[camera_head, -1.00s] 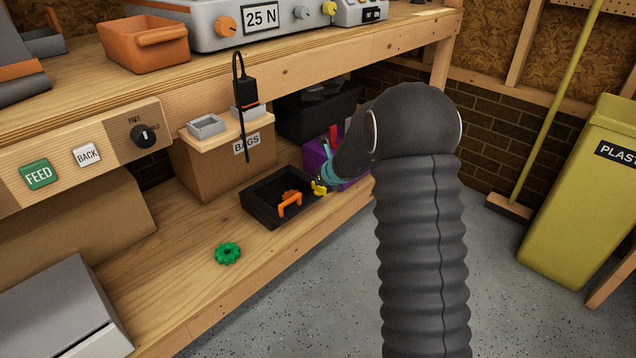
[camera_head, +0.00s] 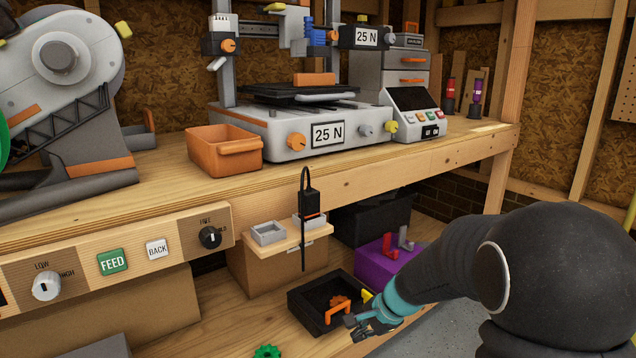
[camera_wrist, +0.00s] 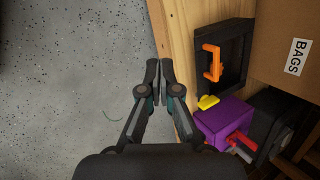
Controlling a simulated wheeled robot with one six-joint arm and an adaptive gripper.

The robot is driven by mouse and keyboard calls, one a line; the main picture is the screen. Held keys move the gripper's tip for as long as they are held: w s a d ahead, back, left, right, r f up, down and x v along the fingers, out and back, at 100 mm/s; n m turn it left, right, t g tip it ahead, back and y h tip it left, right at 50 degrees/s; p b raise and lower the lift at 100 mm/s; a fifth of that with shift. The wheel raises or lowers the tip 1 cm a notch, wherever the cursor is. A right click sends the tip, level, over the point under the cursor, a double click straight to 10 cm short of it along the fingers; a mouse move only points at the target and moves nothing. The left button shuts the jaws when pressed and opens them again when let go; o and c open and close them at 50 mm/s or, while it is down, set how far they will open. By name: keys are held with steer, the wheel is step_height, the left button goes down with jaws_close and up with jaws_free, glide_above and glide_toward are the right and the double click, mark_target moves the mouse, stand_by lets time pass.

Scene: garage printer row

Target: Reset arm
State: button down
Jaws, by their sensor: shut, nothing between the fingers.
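My gripper (camera_head: 368,326) is shut and empty. In the head view it is at the right front of the black tray (camera_head: 296,301), near the lower shelf's front edge. In the wrist view my gripper (camera_wrist: 159,68) points along the shelf edge, with the tray (camera_wrist: 234,84) to its right. My dark arm with a teal wrist band comes in from the right in the head view. An orange handle-shaped part (camera_head: 338,312) lies in the tray, and it also shows in the wrist view (camera_wrist: 213,62).
A purple box (camera_head: 375,261) with red and grey parts stands behind the gripper. A green gear (camera_head: 267,351) lies on the lower shelf. The workbench above holds a printer (camera_head: 288,128) and an orange bin (camera_head: 222,150). Open grey floor (camera_wrist: 75,85) lies left in the wrist view.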

steer(key=s+d+r+n+t+h+p, duration=0.1)
steer(key=s+d+r+n+h+p, duration=0.1)
steer(key=s+r+n, duration=0.4)
steer(key=s+d+r+n+t+h+p, duration=0.1)
steer(key=s+r+n, duration=0.5)
steer(key=s+r, duration=0.8)
steer(key=shift+s+d+h+p, duration=0.9)
steer(key=shift+s+d, duration=0.55)
steer(key=shift+s, duration=1.95)
steer(key=shift+r, duration=0.1)
